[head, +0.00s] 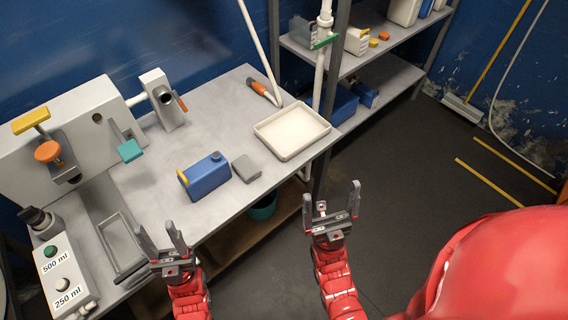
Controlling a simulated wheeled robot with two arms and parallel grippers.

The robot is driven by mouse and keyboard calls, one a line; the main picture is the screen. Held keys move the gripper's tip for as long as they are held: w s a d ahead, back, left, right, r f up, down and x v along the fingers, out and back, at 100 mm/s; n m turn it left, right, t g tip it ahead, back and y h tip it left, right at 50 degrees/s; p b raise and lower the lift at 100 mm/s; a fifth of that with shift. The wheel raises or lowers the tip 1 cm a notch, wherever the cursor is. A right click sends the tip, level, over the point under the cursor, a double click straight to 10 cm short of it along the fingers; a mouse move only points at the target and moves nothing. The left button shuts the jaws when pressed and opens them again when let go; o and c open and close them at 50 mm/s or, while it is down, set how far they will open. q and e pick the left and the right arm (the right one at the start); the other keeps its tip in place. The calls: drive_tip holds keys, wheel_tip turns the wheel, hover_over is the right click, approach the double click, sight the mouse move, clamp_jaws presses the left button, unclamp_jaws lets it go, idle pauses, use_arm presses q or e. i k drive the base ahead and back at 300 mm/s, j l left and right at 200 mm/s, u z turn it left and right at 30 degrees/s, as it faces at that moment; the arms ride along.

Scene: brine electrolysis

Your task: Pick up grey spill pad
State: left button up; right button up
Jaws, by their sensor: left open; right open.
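The grey spill pad (246,168) lies flat on the grey workbench (150,189), just right of a blue container (205,178) with a yellow handle. My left gripper (162,241) is open and empty at the bench's front edge, left of and nearer than the pad. My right gripper (331,203) is open and empty, in front of the bench edge and to the right of the pad. Neither gripper touches the pad, and nothing covers it.
A white tray (322,136) sits behind and right of the pad. A grey machine (88,127) with coloured handles and a button box (65,272) fill the bench's left side. A teal bucket (263,207) is under the bench. Shelves (385,75) stand behind; the floor at right is mostly open.

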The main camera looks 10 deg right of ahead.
sight(245, 166)
drive_tip(key=u, duration=2.75)
drive_tip(key=z, duration=2.8)
drive_tip(key=i+j+z, duration=0.2)
drive_tip(key=i+j, duration=0.1)
drive_tip(key=j, duration=0.05)
